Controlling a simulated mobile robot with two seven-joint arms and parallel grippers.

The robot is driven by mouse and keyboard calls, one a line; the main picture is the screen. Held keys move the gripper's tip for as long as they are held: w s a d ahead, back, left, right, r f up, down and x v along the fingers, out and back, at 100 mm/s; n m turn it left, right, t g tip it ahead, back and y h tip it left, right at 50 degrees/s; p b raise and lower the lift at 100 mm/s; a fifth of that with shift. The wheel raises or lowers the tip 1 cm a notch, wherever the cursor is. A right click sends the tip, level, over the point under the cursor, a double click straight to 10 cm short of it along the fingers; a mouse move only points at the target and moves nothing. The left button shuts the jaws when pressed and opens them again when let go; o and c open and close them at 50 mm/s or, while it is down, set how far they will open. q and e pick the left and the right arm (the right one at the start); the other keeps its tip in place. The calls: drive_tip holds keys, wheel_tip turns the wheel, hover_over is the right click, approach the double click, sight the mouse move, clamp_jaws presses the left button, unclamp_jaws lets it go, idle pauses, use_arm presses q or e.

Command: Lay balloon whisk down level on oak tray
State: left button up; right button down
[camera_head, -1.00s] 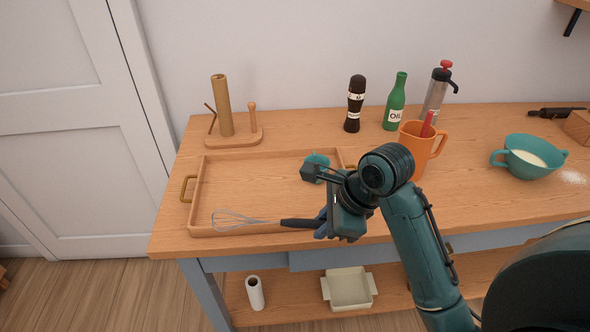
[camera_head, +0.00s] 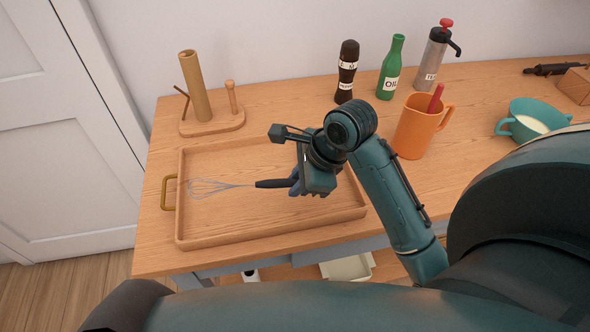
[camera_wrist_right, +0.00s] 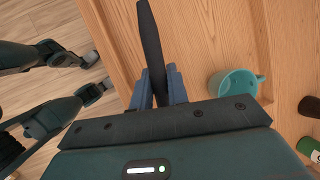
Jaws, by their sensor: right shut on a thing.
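The oak tray (camera_head: 270,228) is a shallow wooden tray with raised walls and a brass handle at its left end. My right gripper (camera_head: 297,183) is shut on the dark handle of the balloon whisk (camera_head: 273,183) over the tray. The wire loops point left and look roughly level in the head view; the gap beneath them is hard to judge. In the right wrist view the black handle (camera_wrist_right: 150,40) sits between my blue fingers (camera_wrist_right: 158,88). A teal cup (camera_wrist_right: 235,83) stands beside the gripper there; my arm hides it in the head view. My left gripper is not in view.
A wooden roll holder (camera_head: 212,122) stands behind the tray. A dark mill (camera_head: 346,72), green oil bottle (camera_head: 391,68) and metal dispenser (camera_head: 431,62) stand at the back. An orange mug (camera_head: 415,128) and teal bowl (camera_head: 530,122) are to the right. The tray's left part is clear.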

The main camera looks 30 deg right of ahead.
drive_tip(key=shift+w+f, duration=0.1)
drive_tip(key=shift+f, duration=2.8)
drive_tip(key=c, duration=1.3)
unclamp_jaws()
drive_tip(key=shift+r, duration=4.5)
